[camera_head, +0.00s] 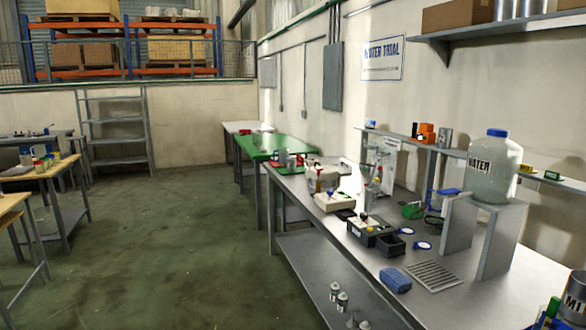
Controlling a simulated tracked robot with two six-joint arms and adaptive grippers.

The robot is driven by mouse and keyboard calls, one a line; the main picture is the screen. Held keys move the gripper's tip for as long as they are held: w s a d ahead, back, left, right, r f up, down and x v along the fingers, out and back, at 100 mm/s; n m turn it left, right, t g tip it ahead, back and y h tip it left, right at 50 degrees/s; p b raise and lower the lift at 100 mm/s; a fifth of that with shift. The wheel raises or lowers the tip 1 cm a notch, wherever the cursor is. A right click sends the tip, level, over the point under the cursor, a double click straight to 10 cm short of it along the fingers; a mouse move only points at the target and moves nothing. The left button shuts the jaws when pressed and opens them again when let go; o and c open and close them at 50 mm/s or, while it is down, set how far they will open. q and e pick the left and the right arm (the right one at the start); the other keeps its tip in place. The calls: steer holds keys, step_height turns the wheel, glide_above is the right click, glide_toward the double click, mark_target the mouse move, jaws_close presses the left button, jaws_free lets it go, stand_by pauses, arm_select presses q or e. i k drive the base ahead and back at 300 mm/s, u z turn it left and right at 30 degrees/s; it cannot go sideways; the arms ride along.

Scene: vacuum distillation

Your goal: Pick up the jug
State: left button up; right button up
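A large translucent jug (494,170) with a blue cap and the label "WATER" stands upright at the right. It rests on top of a grey raised stand (508,220) on the long metal workbench (440,250). Nothing blocks my view of the jug, though its far side is hidden. Neither of my grippers shows in the head view.
On the bench are a blue sponge-like block (395,280), a slotted metal plate (434,276), dark instrument boxes (372,238) and glassware. A wall shelf (545,182) runs behind the jug. The green floor (180,250) is clear.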

mark_target(283, 153)
steer(key=u, duration=0.8)
steer(key=k, duration=1.1)
steer(key=u, duration=1)
steer(key=i, duration=1.55)
steer(key=z, duration=0.4)
steer(key=i, duration=1.5)
steer(key=z, duration=0.2)
steer(key=i, duration=1.35)
steer(key=z, duration=0.3)
steer(key=i, duration=1.4)
steer(key=z, duration=0.15)
